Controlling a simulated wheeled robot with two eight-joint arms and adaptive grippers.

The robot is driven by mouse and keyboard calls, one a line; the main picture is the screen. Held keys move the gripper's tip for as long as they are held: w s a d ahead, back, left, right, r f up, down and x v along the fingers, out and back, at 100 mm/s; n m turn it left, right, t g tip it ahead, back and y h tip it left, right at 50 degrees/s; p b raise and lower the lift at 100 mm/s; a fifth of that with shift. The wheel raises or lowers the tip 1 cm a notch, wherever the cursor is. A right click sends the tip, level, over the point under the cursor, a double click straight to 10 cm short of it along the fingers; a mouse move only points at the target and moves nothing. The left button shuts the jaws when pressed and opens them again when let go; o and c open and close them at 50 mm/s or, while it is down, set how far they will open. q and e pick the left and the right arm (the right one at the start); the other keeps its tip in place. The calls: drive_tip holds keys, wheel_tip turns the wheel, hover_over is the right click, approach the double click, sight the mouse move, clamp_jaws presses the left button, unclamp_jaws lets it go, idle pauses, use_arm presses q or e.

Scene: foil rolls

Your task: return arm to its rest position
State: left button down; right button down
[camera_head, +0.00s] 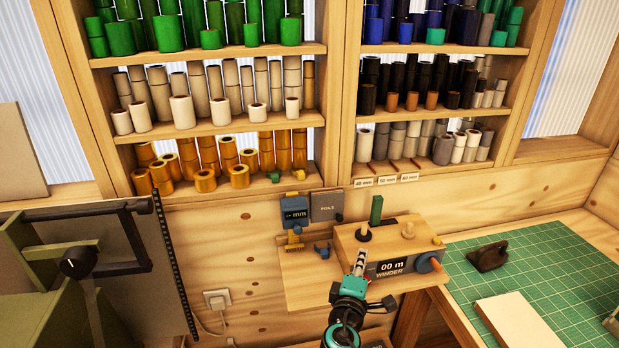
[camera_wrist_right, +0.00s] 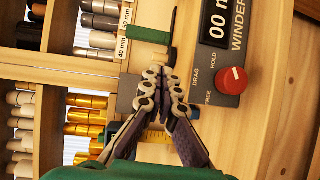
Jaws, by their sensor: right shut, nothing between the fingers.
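My right gripper (camera_head: 361,257) is shut and empty, in front of the wooden winder (camera_head: 345,247) with its "00 m" display. In the right wrist view the right gripper (camera_wrist_right: 160,78) shows with its fingertips together, and a green roll (camera_wrist_right: 147,33) on a dark base lies beyond them. In the head view this green roll (camera_head: 376,209) stands upright at the back left of the winder. The winder's red knob (camera_wrist_right: 233,80) shows at the right of the wrist view. My left gripper is not in view.
Shelves (camera_head: 220,128) with many foil rolls fill the wall behind. A blue "mm" device (camera_head: 294,214) and a dark "FOILS" booklet (camera_head: 327,206) are left of the winder. A green cutting mat (camera_head: 545,265) lies right, with a dark object (camera_head: 488,257) and a pale block (camera_head: 518,322).

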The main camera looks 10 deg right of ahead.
drive_tip(key=s+d+f+m+g+y+b, duration=0.2)
drive_tip(key=s+f+m+g+y, duration=0.1)
drive_tip(key=s+f+m+g, duration=0.55)
drive_tip(key=s+a+f+m+y, duration=0.1)
drive_tip(key=s+a+m+y, duration=0.3)
drive_tip(key=s, duration=0.5)
drive_tip(key=a, duration=0.2)
drive_tip(key=shift+s+a+y, duration=0.3)
drive_tip(key=shift+s+a, duration=0.05)
drive_tip(key=shift+s, duration=0.05)
drive_tip(key=shift+f+t, duration=0.1)
drive_tip(key=shift+t, duration=0.15)
